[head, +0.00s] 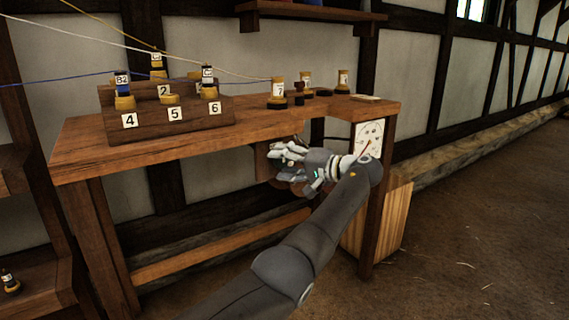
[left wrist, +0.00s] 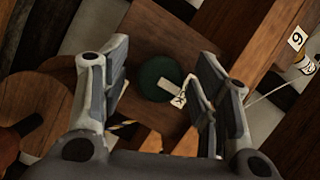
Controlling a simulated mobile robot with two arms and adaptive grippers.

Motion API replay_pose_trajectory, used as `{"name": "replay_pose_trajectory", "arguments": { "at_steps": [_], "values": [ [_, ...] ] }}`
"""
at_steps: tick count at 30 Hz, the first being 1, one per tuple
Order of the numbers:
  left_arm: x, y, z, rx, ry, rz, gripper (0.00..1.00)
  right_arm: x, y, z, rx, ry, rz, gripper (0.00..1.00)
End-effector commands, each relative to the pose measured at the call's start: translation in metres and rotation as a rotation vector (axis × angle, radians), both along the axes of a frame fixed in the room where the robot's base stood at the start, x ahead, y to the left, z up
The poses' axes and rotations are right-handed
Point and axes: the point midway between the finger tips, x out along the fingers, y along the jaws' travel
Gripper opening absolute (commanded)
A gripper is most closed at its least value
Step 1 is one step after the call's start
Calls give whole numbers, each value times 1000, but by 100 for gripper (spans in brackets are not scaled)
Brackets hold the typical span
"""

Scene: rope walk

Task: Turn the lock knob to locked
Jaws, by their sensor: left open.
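My left gripper (head: 283,152) is in front of the brown wooden block under the bench top, its arm crossing from the lower part of the head view. In the left wrist view the left gripper (left wrist: 164,75) is open, a finger on each side. Between the fingers is a dark green round piece (left wrist: 154,78) on a wooden panel (left wrist: 150,35), likely the lock knob. A pale tag with dark marks (left wrist: 173,95) lies over its lower right, partly behind the right finger. No finger clearly touches the green piece. The knob's setting cannot be read. My right gripper is not in view.
The wooden bench (head: 75,145) carries a stepped rack (head: 150,128) numbered 4, 5, 6 and several spools. Cords run from the upper left to the rack and spools. A white card (head: 371,136) is on the bench's right end. A round wooden disc (left wrist: 30,108) is left of the gripper.

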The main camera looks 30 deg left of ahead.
Motion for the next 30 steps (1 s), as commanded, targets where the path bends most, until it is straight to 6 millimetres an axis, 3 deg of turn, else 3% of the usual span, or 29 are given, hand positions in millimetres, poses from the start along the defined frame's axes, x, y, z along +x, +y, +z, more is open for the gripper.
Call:
{"name": "replay_pose_trajectory", "arguments": {
  "at_steps": [8,21,30],
  "values": [
    [1,-9,2,1,-1,-4,56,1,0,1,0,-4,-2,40],
    [-2,-96,14,1,2,-3,56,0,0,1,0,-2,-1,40],
    [-3,-118,16,1,0,0,56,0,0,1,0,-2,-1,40]
  ]
}}
